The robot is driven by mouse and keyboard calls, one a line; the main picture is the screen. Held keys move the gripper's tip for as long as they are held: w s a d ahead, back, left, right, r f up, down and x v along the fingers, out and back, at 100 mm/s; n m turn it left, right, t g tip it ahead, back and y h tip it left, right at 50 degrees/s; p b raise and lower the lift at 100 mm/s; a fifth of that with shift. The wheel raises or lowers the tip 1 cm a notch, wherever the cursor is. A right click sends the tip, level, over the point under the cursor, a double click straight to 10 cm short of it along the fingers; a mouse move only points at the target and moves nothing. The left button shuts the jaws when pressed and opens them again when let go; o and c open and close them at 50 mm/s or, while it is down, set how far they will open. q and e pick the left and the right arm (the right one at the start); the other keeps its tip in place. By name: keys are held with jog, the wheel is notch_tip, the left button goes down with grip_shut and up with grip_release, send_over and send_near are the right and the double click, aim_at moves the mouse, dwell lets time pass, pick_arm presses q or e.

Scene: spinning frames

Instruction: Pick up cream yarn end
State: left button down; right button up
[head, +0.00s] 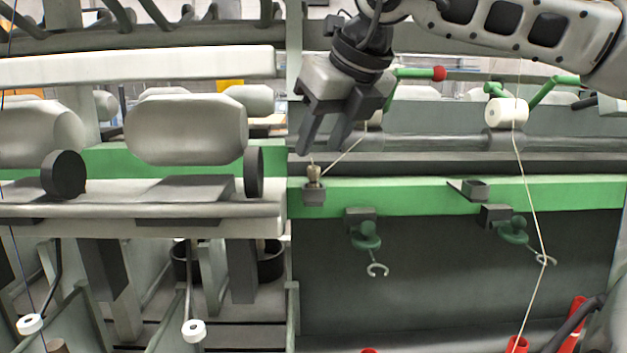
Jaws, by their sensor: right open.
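A thin cream yarn (345,157) slants down to the left in the head view, from near a partly hidden pale roller (374,117) to a small metallic piece (313,174). That piece sits upright in a dark holder (314,195) on the green rail. My right gripper (320,150) is open, pointing down just above the metallic piece. Its fingers are above and beside the yarn's lower end, with nothing visibly held. Whether a finger touches the yarn, I cannot tell. My left gripper is not in view.
A second yarn (530,200) runs down from a white roller (506,112) at the right. Green hook guides (366,236) hang below the green rail (400,197). A green lever with a red knob (438,73) stands close right of my gripper. Large grey rollers (186,130) fill the left.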

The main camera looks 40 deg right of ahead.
aim_at(317, 167)
jog(key=x, duration=0.3)
jog(key=p+x, duration=0.1)
jog(key=x, duration=0.1)
jog(key=shift+s+d+f, duration=0.15)
jog(key=shift+s+d, duration=0.2)
jog(key=shift+w+f, duration=0.2)
jog(key=shift+f, duration=0.1)
jog(key=c, duration=0.8)
